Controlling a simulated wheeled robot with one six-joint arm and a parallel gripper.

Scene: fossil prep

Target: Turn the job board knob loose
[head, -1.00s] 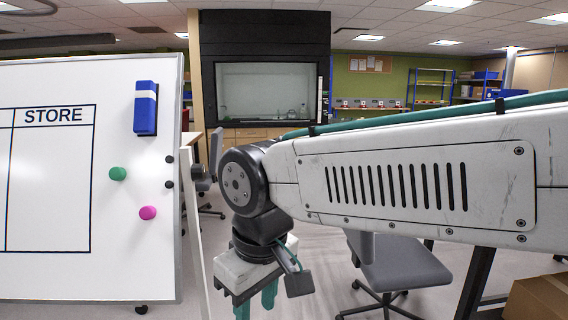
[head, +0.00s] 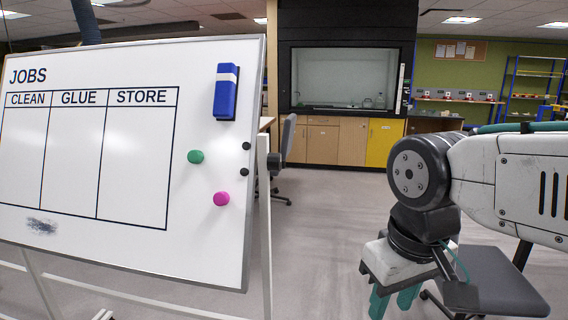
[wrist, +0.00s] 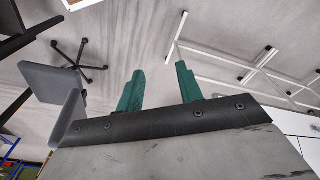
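The job board (head: 135,225) is a white panel headed JOBS, with CLEAN, GLUE and STORE columns, tilted on a white stand at the left of the head view. A dark knob (head: 274,164) shows at the board's right edge, by the stand's post; its exact shape is hard to make out. My gripper (head: 393,300) hangs at the lower right, well apart from the board and knob. Its two teal fingers are spread with nothing between them, which the wrist view (wrist: 160,72) also shows. The knob is not seen in the wrist view.
The board carries a blue eraser (head: 225,92), a green magnet (head: 195,157), a pink magnet (head: 221,199) and two small black dots. A grey chair (head: 490,282) stands behind my gripper. The floor (head: 320,225) between board and arm is clear. A fume hood stands behind.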

